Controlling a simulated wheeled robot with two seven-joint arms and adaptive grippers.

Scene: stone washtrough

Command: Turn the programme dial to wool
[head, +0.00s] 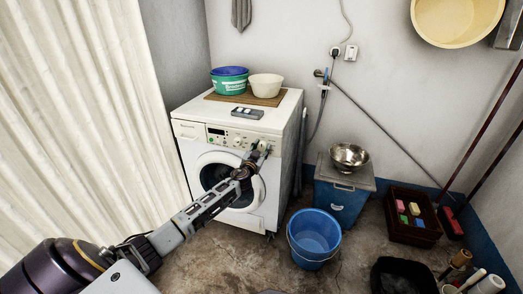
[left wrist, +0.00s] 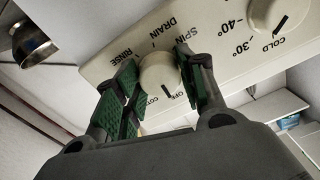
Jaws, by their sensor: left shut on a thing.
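The white washing machine (head: 190,143) stands against the back wall, its control panel along the top front edge. My left arm reaches to this panel, and my left gripper (head: 258,151) is at its right part. In the left wrist view my left gripper (left wrist: 160,85) is shut on the round cream programme dial (left wrist: 158,73), one green-padded finger on each side. The dial's dark mark points towards OFF. RINSE, DRAIN, SPIN and part of another word show around it; no wool label is visible. My right gripper is not in view.
A temperature dial (left wrist: 280,20) sits beside the programme dial. Green (head: 229,86) and cream (head: 266,85) basins stand on the machine. A blue bucket (head: 314,238) stands on the floor, and a metal bowl (head: 349,156) sits on a blue cabinet.

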